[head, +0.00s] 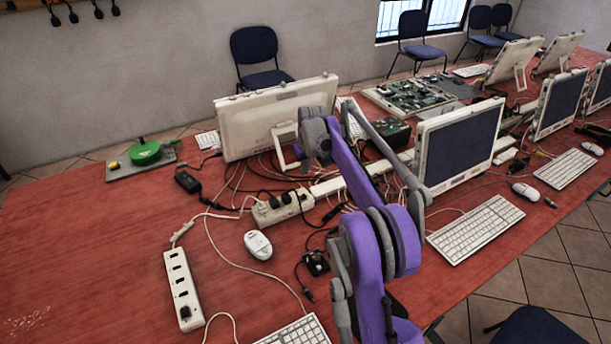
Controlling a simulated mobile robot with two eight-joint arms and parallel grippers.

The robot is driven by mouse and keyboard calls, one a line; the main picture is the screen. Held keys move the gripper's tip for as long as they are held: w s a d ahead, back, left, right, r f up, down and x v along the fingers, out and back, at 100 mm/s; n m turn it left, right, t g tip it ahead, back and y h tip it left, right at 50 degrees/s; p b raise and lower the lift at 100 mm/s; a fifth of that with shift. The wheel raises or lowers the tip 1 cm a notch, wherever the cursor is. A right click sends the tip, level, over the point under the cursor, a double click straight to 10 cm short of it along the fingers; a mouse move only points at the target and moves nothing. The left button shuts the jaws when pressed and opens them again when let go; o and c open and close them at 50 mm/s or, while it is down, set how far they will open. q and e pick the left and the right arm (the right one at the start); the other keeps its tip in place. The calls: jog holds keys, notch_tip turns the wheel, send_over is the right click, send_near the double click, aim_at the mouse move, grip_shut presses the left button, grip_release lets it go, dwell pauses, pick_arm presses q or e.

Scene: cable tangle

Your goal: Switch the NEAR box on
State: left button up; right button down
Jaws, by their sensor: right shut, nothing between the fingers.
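A white power strip box (182,290) with several dark sockets lies nearest me on the left of the red table; a small dark part at its near end may be its switch, too small to read as on or off. A second white power strip box (282,207), farther back, has dark plugs in it. My purple right arm reaches up over the table's middle, and its grey gripper (317,139) is in front of the back monitor, well to the right of and beyond the nearest box. It is shut and empty, its fingertips hard to make out. My left gripper is out of view.
Tangled cables (250,180) run between the boxes. A white mouse (258,245), a black adapter (188,181) and a keyboard (298,332) lie near the strips. Monitors (460,145) stand at right and back.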

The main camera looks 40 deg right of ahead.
send_near(304, 195)
jog(key=x, duration=0.5)
jog(key=shift+w+f, duration=0.15)
jog(key=shift+w, duration=0.2)
jog(key=shift+d+f, duration=0.1)
jog(key=shift+f, duration=0.5)
jog(key=shift+s, duration=0.1)
